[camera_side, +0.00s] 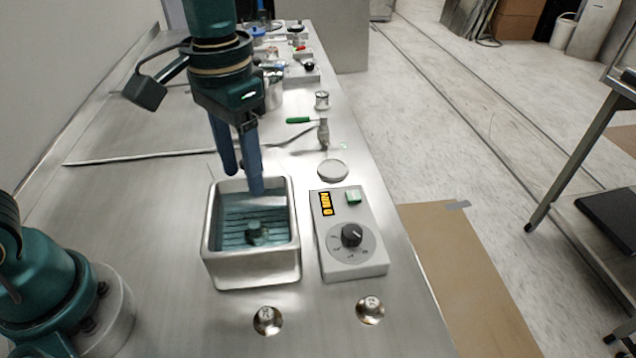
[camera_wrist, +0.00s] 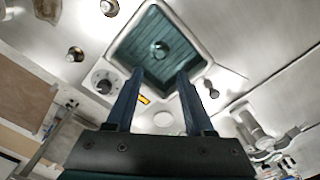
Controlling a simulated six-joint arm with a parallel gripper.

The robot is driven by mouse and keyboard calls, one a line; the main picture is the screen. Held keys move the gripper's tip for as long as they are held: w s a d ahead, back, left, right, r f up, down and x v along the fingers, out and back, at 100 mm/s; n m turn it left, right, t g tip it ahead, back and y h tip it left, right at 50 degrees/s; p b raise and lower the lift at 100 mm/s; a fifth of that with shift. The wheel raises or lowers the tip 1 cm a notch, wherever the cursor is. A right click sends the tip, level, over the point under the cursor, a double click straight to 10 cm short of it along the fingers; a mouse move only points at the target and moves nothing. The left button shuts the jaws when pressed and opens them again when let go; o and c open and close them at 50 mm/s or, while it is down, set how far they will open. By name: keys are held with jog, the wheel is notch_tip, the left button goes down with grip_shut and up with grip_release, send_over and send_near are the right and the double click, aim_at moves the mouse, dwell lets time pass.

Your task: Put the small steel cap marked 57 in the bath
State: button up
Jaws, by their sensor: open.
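The bath (camera_side: 252,272) is an open steel tank with bluish liquid, left of the control box; it also shows in the wrist view (camera_wrist: 193,30). A small cap-like piece (camera_side: 258,234) lies inside it on the ribbed floor, also visible in the wrist view (camera_wrist: 160,50). Its marking cannot be read. My gripper (camera_side: 242,182) is open, pointing down over the back part of the bath. In the wrist view its fingers (camera_wrist: 160,72) are apart with nothing between them. Two small round steel caps, one at left (camera_side: 267,320) and one at right (camera_side: 370,309), sit on the bench in front; their marks are unclear.
A control box (camera_side: 355,262) with a dial and lit display stands right of the bath. A round steel disc (camera_side: 333,170) lies behind it.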

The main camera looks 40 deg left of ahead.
jog(key=s+a+r+n+t, duration=0.1)
jog(key=s+a+r+t, duration=0.1)
jog(key=s+a+t, duration=0.3)
jog(key=shift+s+a+t, duration=0.3)
jog(key=shift+s+a, duration=0.15)
jog(key=shift+s, duration=1.55)
